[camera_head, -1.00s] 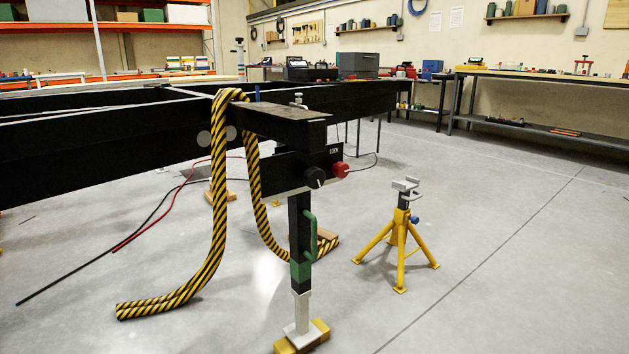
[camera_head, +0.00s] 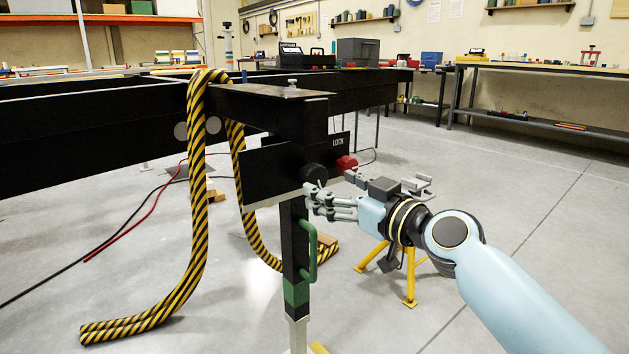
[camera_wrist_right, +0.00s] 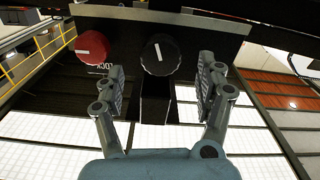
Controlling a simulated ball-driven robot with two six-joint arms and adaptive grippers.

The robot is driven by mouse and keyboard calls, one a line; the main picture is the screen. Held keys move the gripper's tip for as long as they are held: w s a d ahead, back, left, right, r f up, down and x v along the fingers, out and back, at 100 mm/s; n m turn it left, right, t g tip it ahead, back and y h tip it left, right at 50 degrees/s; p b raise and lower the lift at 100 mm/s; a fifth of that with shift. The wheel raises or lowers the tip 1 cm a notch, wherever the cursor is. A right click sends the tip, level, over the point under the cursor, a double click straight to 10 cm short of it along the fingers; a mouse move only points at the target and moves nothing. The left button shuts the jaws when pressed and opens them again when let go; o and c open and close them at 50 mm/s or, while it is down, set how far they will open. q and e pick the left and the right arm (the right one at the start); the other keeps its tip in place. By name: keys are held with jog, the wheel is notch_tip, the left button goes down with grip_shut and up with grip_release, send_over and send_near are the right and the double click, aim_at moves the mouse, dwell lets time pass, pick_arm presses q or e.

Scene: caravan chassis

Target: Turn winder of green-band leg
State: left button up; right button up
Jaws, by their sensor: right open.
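The leg with the green band (camera_head: 297,292) stands upright under the black chassis corner, with a green handle (camera_head: 309,250) on its side. A black knob with a white mark (camera_head: 315,173) is on the plate above the leg. A red knob (camera_head: 346,163) sits beside it by the word LOCK. My right gripper (camera_head: 328,193) is close to the black knob, open and empty. In the right wrist view, the black knob (camera_wrist_right: 161,54) lies just ahead of the gap between the two fingers (camera_wrist_right: 160,82). Contact cannot be made out. My left gripper is not in view.
A black-and-yellow striped strap (camera_head: 200,220) hangs over the chassis left of the leg, down to the floor. A yellow stand (camera_head: 375,255) is partly hidden behind my right arm. A workbench (camera_head: 540,72) is far right.

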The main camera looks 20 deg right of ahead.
aim_at(318, 181)
jog(key=x, duration=0.5)
jog(key=shift+w+a+b, duration=0.15)
jog(key=shift+w+b, duration=0.15)
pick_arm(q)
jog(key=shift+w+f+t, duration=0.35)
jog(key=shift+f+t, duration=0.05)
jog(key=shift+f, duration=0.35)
pick_arm(e)
jog(key=c, duration=1.2)
jog(key=shift+m, duration=0.3)
